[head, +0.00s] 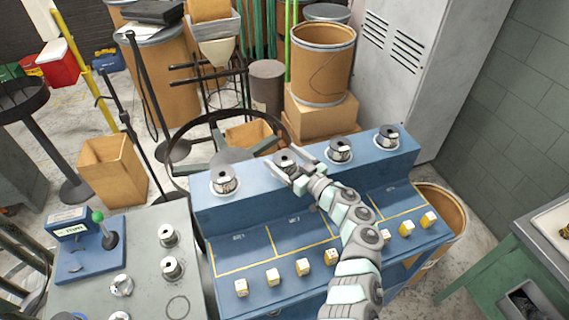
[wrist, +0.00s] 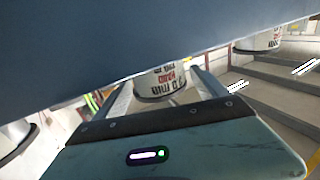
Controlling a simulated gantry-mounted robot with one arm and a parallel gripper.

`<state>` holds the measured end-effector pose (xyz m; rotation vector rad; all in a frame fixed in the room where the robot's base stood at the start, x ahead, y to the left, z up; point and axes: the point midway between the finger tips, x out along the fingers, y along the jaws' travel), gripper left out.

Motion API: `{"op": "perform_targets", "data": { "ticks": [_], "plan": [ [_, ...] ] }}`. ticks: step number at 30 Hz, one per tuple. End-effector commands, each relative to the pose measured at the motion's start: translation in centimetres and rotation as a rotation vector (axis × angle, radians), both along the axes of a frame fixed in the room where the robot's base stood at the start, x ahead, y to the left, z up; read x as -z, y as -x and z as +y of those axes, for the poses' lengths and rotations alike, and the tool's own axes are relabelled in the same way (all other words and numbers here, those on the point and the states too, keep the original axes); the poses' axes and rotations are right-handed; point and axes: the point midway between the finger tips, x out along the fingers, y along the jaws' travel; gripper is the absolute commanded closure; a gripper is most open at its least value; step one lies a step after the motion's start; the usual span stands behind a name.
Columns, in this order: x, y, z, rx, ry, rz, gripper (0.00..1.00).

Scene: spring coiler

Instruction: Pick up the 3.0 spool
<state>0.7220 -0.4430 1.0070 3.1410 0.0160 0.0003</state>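Several silver wire spools with printed labels stand in a row on the raised back ledge of the blue bench (head: 207,208). From the left they include a far-left spool (head: 224,181), a second spool (head: 285,161), a third spool (head: 340,150) and a far-right spool (head: 388,137). I cannot read which is the 3.0 spool. My gripper (head: 289,164) is at the second spool, with one finger on each side of it. In the wrist view, this spool (wrist: 160,82) stands between my spread fingers (wrist: 162,88), its top hidden by a dark blue-grey surface. The fingers look apart from it.
Several small yellow-white blocks (head: 302,267) line the bench's front. The neighbouring spools stand on both sides of my gripper. More spools (head: 172,268) and a blue device with a green-knobbed lever (head: 104,235) are on the grey table at left. A black ring (head: 170,150) stands behind the bench.

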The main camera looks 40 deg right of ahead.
Motion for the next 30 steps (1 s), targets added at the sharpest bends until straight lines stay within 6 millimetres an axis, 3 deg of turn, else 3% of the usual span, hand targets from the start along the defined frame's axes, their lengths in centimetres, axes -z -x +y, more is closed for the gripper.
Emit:
{"op": "perform_targets", "data": {
  "ticks": [30],
  "plan": [
    [-0.01, 0.01, 0.0, 0.0, 0.0, 0.0, 1.0]
  ]
}}
